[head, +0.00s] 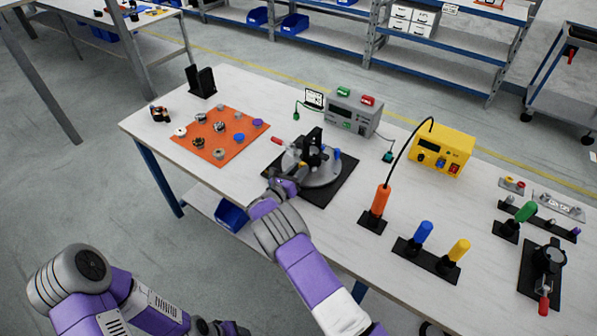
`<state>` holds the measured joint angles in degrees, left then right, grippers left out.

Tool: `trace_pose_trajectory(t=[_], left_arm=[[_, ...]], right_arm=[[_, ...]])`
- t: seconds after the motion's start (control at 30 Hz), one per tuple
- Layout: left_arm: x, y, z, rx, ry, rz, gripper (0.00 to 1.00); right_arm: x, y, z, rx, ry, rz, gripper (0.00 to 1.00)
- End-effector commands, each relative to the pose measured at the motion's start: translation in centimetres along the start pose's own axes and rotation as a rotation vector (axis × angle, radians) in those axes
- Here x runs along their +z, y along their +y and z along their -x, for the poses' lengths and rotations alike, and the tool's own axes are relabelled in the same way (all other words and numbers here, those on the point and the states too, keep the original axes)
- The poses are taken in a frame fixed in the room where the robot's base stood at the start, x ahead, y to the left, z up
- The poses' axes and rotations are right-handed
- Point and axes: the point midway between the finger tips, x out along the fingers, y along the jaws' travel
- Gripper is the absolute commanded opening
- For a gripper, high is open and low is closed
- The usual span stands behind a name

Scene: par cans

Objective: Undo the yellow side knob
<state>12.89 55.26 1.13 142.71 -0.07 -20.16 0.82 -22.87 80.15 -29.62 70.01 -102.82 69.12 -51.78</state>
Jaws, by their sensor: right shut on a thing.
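A round grey fixture (323,177) stands on a black mat (345,188) near the middle of the white table. It has a black upright bracket, a red-tipped handle (277,141) at its left and a blue knob (337,154) at its right. My right gripper (288,184) reaches the front left side of the fixture and is shut on a small part there, which I take to be the yellow side knob. The fingers hide that knob almost wholly. My left arm is low at the left, and its gripper cannot be made out clearly at the bottom edge.
An orange mat (222,153) with several small parts lies to the left. A grey meter box (352,112) and a yellow power unit (441,152) stand behind and right. An orange-handled tool (380,200) and blue and yellow screwdrivers stand in holders at the right front.

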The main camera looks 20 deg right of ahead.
Motion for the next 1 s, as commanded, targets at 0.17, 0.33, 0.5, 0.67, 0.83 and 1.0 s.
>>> trace_pose_trajectory(t=[0.17,0.33,0.5,0.67,0.83,1.0], left_arm=[[0.0,0.0,0.0,0.0,0.0,0.0,0.59],[0.0,0.0,0.0,0.0,0.0,0.0,0.59],[0.0,0.0,0.0,0.0,0.0,0.0,0.59],[0.0,0.0,0.0,0.0,0.0,0.0,0.59],[0.0,0.0,0.1,0.0,0.0,0.0,0.59],[0.0,0.2,0.6,0.0,0.0,0.0,0.59]], right_arm=[[0.0,0.0,0.0,0.0,0.0,0.017,0.02],[0.0,0.0,0.0,0.0,0.0,0.015,0.35],[0.0,0.0,0.0,0.0,0.0,0.014,0.59],[0.0,0.0,0.0,0.0,0.0,0.014,0.59],[0.1,0.1,0.5,0.002,0.0,0.013,0.59],[0.2,0.1,3.0,0.004,-0.001,0.017,0.59]])
